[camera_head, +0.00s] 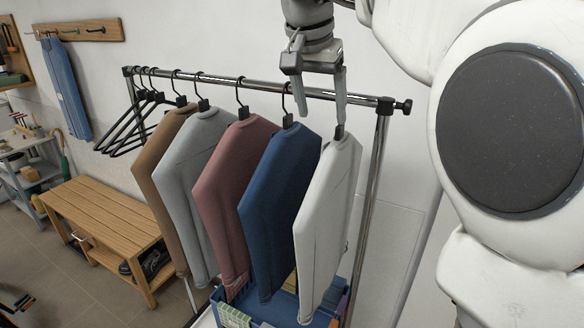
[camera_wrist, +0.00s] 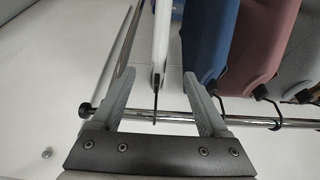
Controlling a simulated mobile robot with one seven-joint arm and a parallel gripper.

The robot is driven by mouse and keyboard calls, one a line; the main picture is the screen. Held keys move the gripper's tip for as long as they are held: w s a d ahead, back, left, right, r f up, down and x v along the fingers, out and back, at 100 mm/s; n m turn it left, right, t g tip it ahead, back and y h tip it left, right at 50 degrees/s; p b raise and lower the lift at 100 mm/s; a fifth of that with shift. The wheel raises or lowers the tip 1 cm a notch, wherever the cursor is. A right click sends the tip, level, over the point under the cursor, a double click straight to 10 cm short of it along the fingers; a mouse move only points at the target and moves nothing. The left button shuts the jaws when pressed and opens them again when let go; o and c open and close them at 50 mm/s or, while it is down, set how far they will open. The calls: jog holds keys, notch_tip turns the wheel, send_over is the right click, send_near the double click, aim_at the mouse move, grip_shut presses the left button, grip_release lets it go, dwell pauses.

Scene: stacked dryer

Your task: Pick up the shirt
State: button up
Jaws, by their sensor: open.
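Several shirts hang on the rail in the head view: a brown one (camera_head: 155,180), a light grey one (camera_head: 190,155), a dusty pink one (camera_head: 228,195), a blue one (camera_head: 275,210) and a white one (camera_head: 325,220) at the right end. The frames do not show which shirt is meant. My gripper (camera_head: 321,115) is open above the white shirt's shoulder, by the rail. In the wrist view, the white shirt (camera_wrist: 161,40) and its thin dark hanger hook (camera_wrist: 155,105) show edge-on between my open fingers (camera_wrist: 160,75). I see no finger touching them.
A blue bin (camera_head: 285,308) stands below the shirts. A wooden bench (camera_head: 100,210) is at the left.

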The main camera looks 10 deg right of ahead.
aim_at(328, 154)
jog(key=b+x, duration=0.1)
jog(key=x, duration=1.1)
jog(key=shift+w+d+r, duration=0.1)
jog(key=shift+w, duration=0.05)
jog(key=shift+w+d+x, duration=0.1)
jog(key=shift+w+x, duration=0.05)
jog(key=shift+x, duration=1.2)
jog(key=shift+w+d+x, duration=0.15)
jog(key=shift+x, duration=1.15)
jog(key=shift+r, duration=0.2)
grip_shut()
jog(key=shift+r+p, duration=0.1)
jog(key=shift+p, duration=0.2)
